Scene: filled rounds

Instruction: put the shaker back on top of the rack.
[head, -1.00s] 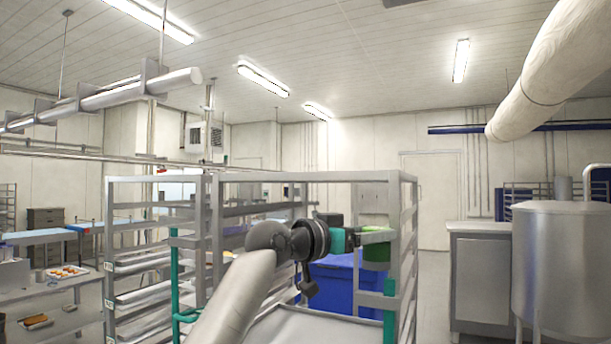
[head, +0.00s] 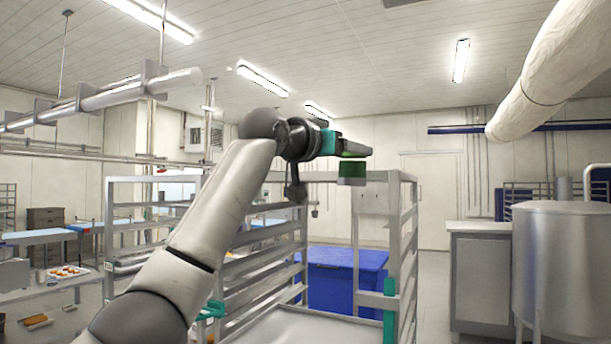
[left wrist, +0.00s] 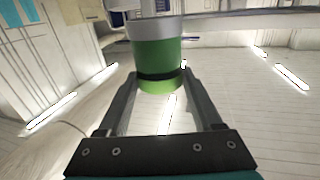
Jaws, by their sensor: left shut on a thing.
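The shaker (head: 352,171) is a small green cylinder with a pale grey end at the bottom in the head view. It also shows in the left wrist view (left wrist: 157,55), held between the two finger bars. My left gripper (head: 358,152) is shut on the shaker near the height of the rack's top. The rack (head: 396,235) is a tall grey metal frame with side rails. The shaker overlaps its top bar in the picture; I cannot tell whether it touches. My arm hides part of the rack's left side. My right gripper is not in view.
A blue bin (head: 345,268) stands behind the rack. A steel tank (head: 562,265) and a grey cabinet (head: 478,270) stand at the right. Another tray rack (head: 125,225) is at the left.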

